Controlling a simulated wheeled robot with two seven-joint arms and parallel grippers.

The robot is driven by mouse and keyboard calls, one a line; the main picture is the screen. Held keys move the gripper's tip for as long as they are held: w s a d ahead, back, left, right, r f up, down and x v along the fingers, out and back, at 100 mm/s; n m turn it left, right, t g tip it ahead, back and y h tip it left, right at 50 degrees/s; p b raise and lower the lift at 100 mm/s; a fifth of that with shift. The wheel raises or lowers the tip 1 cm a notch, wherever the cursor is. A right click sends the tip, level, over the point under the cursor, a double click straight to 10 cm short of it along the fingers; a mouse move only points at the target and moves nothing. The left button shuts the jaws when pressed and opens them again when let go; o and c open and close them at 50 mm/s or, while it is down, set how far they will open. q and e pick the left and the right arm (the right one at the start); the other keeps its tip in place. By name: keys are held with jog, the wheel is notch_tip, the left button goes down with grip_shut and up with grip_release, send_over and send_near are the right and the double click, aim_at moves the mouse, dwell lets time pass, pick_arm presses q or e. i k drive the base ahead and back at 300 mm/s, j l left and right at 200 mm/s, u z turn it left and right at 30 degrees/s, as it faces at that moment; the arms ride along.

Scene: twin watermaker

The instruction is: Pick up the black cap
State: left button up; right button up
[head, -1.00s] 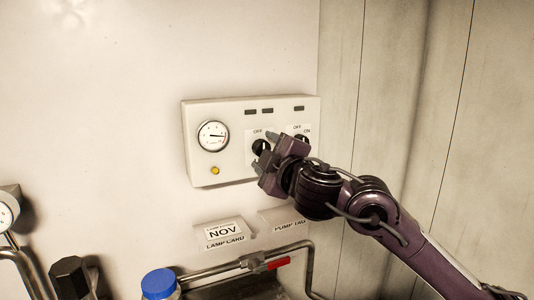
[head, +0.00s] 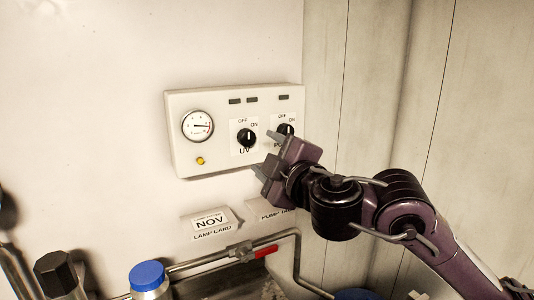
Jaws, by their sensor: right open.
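My right gripper (head: 266,154) is open and empty in front of the right part of the white control panel (head: 215,159), far to the upper right of the cap. Its fingers point left, just right of and below the UV knob (head: 247,138), apart from it in the picture. My left gripper is not in view.
A blue-capped container (head: 147,275) stands right of the black cap. A pipe with a red valve handle (head: 265,252) runs along the bottom. The wall above the cap is bare.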

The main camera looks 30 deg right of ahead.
aim_at(55, 272)
jog(key=k+j, duration=0.1)
jog(key=k, duration=1.4)
